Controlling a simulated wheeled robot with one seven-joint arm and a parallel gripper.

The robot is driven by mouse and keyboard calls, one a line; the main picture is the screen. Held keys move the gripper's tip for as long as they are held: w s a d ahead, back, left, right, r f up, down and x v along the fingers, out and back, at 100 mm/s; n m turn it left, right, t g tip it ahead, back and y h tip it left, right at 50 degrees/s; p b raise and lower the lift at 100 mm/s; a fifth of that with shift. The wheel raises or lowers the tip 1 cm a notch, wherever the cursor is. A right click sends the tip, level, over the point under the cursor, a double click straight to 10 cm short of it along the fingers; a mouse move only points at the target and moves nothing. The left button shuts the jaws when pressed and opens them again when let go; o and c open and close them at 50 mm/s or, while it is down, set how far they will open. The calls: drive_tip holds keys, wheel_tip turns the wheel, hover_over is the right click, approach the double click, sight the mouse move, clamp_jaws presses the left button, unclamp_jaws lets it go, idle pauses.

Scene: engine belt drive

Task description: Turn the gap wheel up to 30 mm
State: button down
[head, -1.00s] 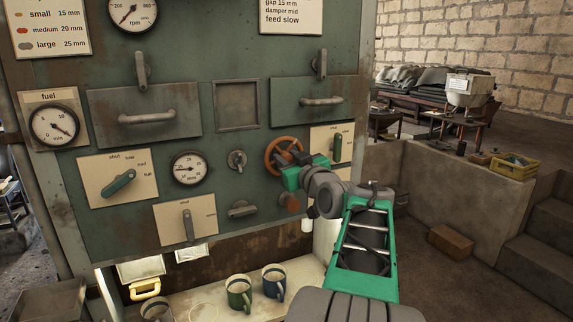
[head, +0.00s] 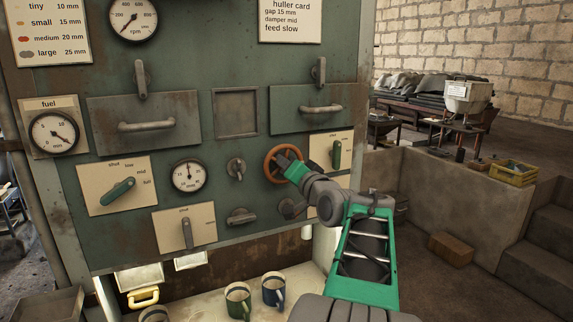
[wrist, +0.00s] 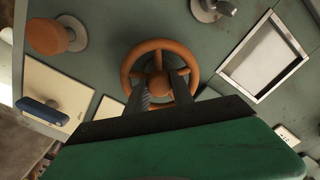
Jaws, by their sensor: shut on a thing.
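The gap wheel is an orange-brown handwheel (head: 268,163) on the green panel, right of the middle. My gripper (head: 284,163) reaches it from the lower right. In the wrist view, the wheel's rim (wrist: 158,44) is seen face on. The two dark fingers (wrist: 161,86) lie inside the rim, one on each side of the hub, and are shut on the wheel. The fingers and the green gripper body hide its lower part. A round dial marked mm (head: 188,175) sits left of the wheel. Its needle points about straight up; the numbers are too small to read surely.
Panel controls crowd the wheel: a green lever (head: 337,153) to its right, a grey knob (head: 236,168) to its left and a grey handle (head: 241,216) below left. Mugs (head: 273,289) stand on the shelf below. An orange knob (wrist: 51,37) shows in the wrist view.

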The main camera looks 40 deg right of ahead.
drive_tip(key=m+p, duration=0.2)
drive_tip(key=m, duration=0.2)
drive_tip(key=shift+r+m, duration=0.15)
drive_tip(key=shift+m, duration=0.15)
drive_tip(key=m+p, duration=0.3)
drive_tip(key=m, duration=0.1)
drive_tip(key=shift+d+m, duration=0.1)
drive_tip(key=shift+m, duration=0.2)
drive_tip(key=m+p, duration=0.9)
drive_tip(key=shift+f, duration=0.3)
drive_tip(key=c, duration=1.4)
unclamp_jaws()
